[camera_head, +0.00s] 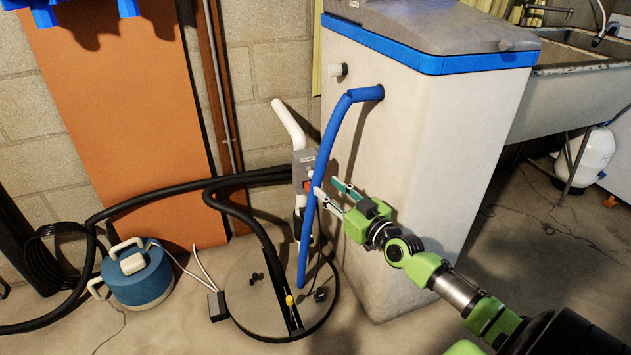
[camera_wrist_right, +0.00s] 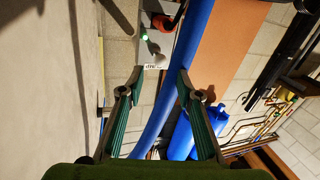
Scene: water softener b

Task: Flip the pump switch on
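A grey switch box (camera_head: 302,160) with a red part sits by the white pipe, behind the blue hose. In the right wrist view the grey box (camera_wrist_right: 156,35) shows a small green light (camera_wrist_right: 144,37) and a dark round knob or switch beside a red part (camera_wrist_right: 163,21). My right gripper (camera_head: 325,187) is open and empty, its teal fingers pointing at the box from the right. In the wrist view, the open fingertips (camera_wrist_right: 160,74) are a little short of the box. The switch's on or off position is too small to tell. My left gripper is not in view.
The blue hose (camera_head: 332,128) passes close to the fingertips; I cannot tell whether they touch. The white softener cabinet (camera_head: 425,130) stands right beside my gripper. A round pit cover (camera_head: 255,295), black hoses (camera_head: 150,205) and a blue portable pump (camera_head: 138,275) lie at left.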

